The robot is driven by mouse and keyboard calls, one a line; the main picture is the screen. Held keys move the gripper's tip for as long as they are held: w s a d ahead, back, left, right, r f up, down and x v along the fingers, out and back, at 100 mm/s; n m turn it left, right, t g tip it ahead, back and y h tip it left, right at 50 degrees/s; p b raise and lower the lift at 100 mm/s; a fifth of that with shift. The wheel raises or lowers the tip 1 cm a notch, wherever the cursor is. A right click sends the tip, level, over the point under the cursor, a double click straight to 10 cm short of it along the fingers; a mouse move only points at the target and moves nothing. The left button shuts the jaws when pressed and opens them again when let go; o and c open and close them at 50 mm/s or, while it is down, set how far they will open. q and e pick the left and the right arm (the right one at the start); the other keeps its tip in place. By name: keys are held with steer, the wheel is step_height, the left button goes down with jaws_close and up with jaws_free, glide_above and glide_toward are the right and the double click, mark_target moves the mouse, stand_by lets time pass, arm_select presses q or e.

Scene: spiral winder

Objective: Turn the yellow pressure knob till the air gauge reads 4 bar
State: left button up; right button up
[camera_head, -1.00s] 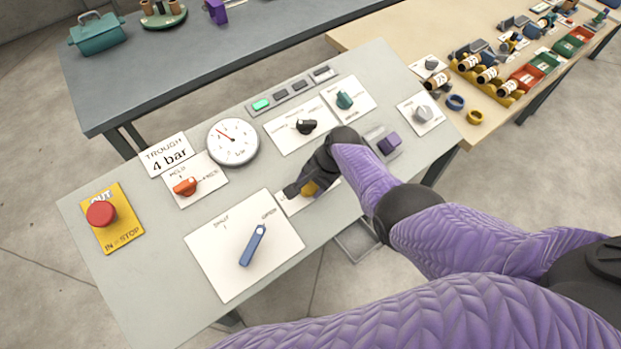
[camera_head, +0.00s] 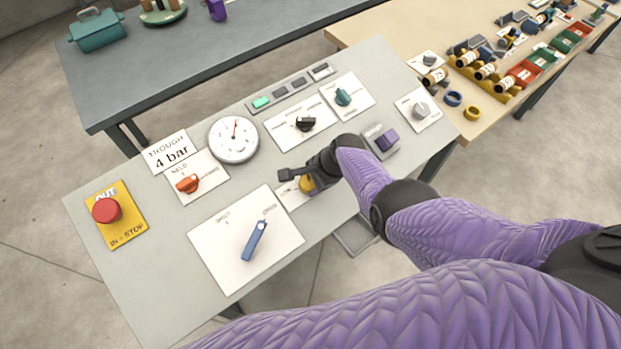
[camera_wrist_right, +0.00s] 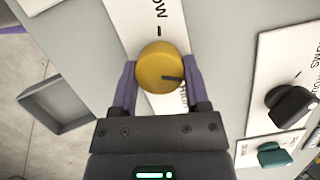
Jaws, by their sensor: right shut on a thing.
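The round yellow knob (camera_head: 306,184) is on the console, mostly hidden by my right gripper (camera_head: 298,178). In the right wrist view the knob (camera_wrist_right: 160,66) sits between the two purple fingers of my right gripper (camera_wrist_right: 160,75), which is shut on its sides. A dark pointer line on the knob points right and slightly down there. The white air gauge (camera_head: 233,139) shows its red needle pointing almost straight up; its numbers are too small to read. A card (camera_head: 170,152) beside it reads "TROUGH 4 bar". My left gripper is out of view.
Near the knob are a blue lever (camera_head: 254,240), an orange knob (camera_head: 187,184), a black knob (camera_head: 306,124), a teal knob (camera_head: 343,97) and a purple block (camera_head: 386,140). A red stop button (camera_head: 106,210) is at the left. One green lamp (camera_head: 261,102) is lit.

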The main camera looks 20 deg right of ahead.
steer(key=o, duration=1.3)
steer(key=p+v, duration=0.8)
steer(key=v, duration=0.2)
